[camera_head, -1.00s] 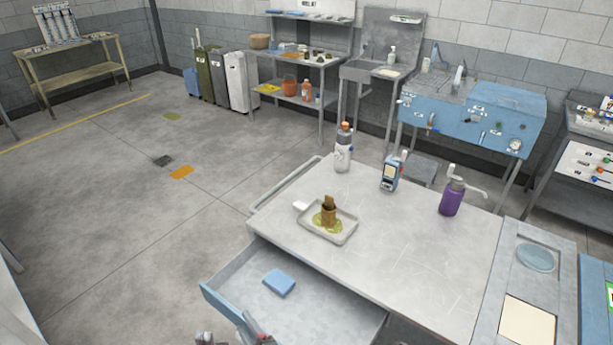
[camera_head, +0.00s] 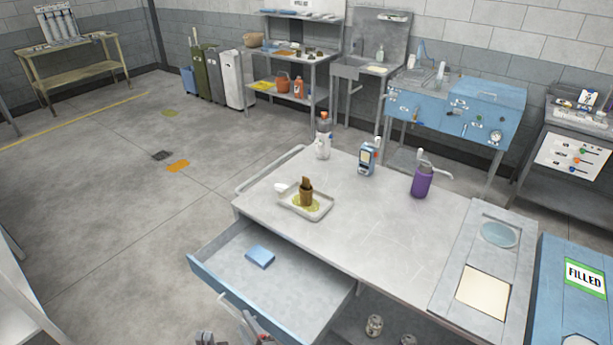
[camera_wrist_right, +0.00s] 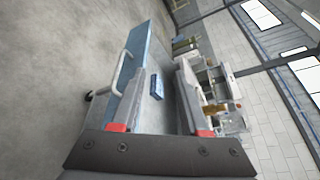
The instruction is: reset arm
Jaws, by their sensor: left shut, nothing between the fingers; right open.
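Most of both arms is out of view.
A blue bin marked FILLED (camera_head: 578,285) stands right.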

